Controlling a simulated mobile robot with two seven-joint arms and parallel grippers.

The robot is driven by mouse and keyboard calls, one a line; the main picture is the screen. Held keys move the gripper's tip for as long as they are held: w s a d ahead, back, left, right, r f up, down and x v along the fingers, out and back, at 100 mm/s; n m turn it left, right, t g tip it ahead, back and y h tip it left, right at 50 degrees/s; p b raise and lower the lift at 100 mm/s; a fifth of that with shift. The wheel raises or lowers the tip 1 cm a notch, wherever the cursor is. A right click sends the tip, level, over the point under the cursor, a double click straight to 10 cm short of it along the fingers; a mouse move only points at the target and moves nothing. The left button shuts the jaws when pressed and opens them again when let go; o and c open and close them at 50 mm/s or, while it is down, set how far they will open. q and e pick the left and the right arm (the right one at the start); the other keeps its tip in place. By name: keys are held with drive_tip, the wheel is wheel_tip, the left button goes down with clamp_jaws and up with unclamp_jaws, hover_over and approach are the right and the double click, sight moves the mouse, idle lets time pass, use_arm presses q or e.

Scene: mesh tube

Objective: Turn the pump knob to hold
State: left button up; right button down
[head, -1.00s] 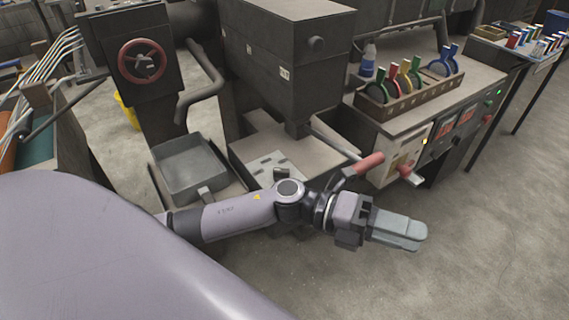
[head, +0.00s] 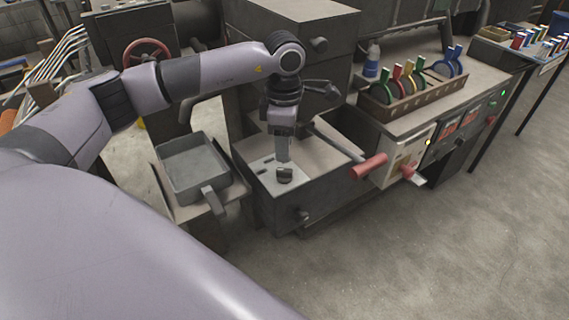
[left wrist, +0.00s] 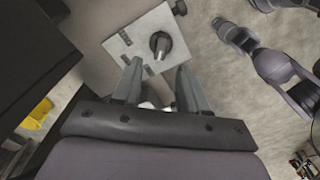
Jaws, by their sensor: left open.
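The pump knob (head: 285,174) is a small dark knob on a light plate (head: 262,167) on top of the grey pump box. In the left wrist view the knob (left wrist: 160,43) shows as a dark round base with a lighter grip bar, on the pale plate (left wrist: 130,35) with dark markings too small to read. My left gripper (head: 283,158) points down just above the knob in the head view. In the left wrist view its two fingers (left wrist: 158,82) are apart, with the knob ahead of and between their tips, not touched.
A red-handled lever (head: 369,166) sticks out at the right of the box. A grey tray (head: 193,172) stands to the left. A bench with a rack (head: 408,101) of coloured rings is at the right. The floor in front is clear.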

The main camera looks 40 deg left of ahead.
sight(285, 170)
use_arm(q)
wheel_tip(285, 170, down, 7)
drive_tip(key=shift+r+p, duration=0.15)
drive_tip(key=shift+p, duration=0.3)
drive_tip(key=shift+d, duration=0.1)
clamp_jaws()
